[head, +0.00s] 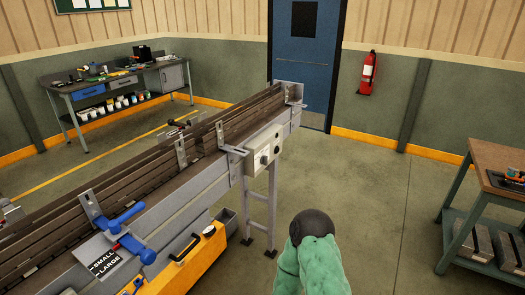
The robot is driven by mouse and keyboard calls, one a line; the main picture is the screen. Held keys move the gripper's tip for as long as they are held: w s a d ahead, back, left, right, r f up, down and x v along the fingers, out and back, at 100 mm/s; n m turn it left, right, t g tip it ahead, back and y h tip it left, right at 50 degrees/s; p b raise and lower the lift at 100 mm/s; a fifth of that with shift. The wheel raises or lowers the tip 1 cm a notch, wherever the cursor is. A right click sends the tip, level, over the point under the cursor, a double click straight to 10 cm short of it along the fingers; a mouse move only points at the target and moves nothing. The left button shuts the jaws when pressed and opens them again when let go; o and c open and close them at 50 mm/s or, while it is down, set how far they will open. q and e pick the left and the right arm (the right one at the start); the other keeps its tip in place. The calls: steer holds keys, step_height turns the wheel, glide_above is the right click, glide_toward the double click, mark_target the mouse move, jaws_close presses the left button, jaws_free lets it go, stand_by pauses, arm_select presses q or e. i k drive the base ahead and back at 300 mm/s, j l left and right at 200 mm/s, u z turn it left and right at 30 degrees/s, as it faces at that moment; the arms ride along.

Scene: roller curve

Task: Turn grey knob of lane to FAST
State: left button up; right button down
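A pale grey control box (261,150) is mounted on the near side of the conveyor lane (190,187). Small dark round controls (264,160) show on its front face. They are too small to tell which is the grey knob, how it is turned, or to read a FAST mark.
A blue lever (130,213) and a SMALL/LARGE sign (105,264) are at the lane's lower left. A yellow unit (195,262) is beside the lane. A workbench (497,180) stands at right. The floor between is open.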

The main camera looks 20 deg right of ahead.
mark_target(264, 160)
steer(key=i+l, duration=0.1)
steer(key=l, duration=0.75)
steer(key=i+l+z, duration=0.1)
steer(key=l, duration=0.35)
steer(key=i, duration=0.05)
